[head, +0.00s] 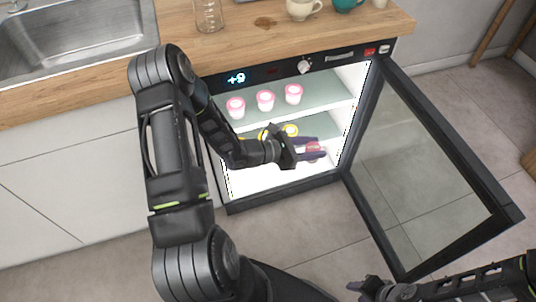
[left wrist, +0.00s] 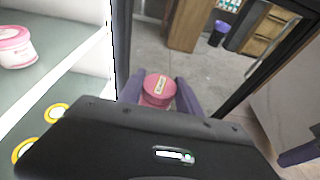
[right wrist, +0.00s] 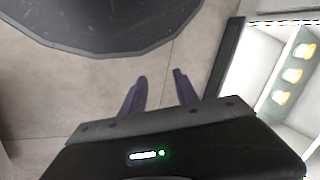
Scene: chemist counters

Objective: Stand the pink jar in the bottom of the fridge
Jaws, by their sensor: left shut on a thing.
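The pink jar (head: 313,150) is between the fingers of my left gripper (head: 308,149), at the front of the open fridge's lower part. In the left wrist view the jar (left wrist: 158,88) shows its pink lid and a pale label between the two purple fingers. My left gripper is shut on it. The lit fridge (head: 280,183) has a bare white bottom below the jar. Whether the jar touches the bottom is hard to tell. My right gripper (head: 367,289) is low at the front right, outside the fridge; in the right wrist view its fingers (right wrist: 158,92) are apart and empty.
Several pink-lidded white jars (head: 265,100) stand on the upper shelf. Yellow-ringed things (head: 290,130) are on the lower shelf behind my left gripper. The glass fridge door (head: 425,165) stands wide open at the right. The wooden counter (head: 250,45) is above the fridge.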

